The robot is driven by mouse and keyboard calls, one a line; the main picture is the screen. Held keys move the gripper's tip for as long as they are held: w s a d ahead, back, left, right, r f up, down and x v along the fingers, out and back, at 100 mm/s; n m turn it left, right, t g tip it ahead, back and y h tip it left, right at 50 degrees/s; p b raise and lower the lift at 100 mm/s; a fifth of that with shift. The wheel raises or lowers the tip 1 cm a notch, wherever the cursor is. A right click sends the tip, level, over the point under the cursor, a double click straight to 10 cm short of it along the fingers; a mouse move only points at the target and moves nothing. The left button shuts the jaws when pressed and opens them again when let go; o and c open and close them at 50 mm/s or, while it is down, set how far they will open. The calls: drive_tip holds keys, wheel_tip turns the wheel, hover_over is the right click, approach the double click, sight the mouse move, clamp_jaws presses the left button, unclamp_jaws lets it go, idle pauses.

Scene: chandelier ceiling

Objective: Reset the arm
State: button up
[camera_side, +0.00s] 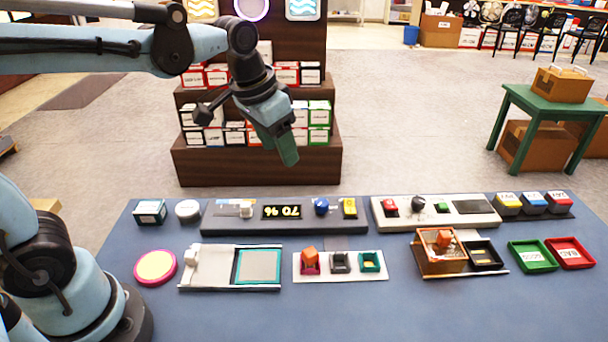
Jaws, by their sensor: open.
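My gripper (284,146) hangs at the end of my arm in the upper middle of the side view. It points down and slightly right, in the air above the back part of the blue table (400,310). It touches nothing that I can see. Its fingers are seen nearly edge-on, so the gap between them is hard to make out, and nothing shows held in it. My arm reaches in from the left edge, raised well above the table.
A dark console (281,228) with a "70 %" display and a white-topped panel (436,211) line the table's back. In front are a sliding platform (207,280), a block holder (340,278), a wooden box (442,268), and green (532,267) and red (569,265) trays. The table's front is clear.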

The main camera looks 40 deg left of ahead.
drive_tip(key=s+a+f+n+t, duration=0.1)
drive_tip(key=s+a+f+t, duration=0.1)
drive_tip(key=s, duration=0.6)
wheel_tip(320, 180, down, 2)
drive_tip(key=shift+a+f+n+t, duration=0.1)
drive_tip(key=shift+a+n+t, duration=0.3)
drive_tip(key=shift+t, duration=0.4)
idle(0.4)
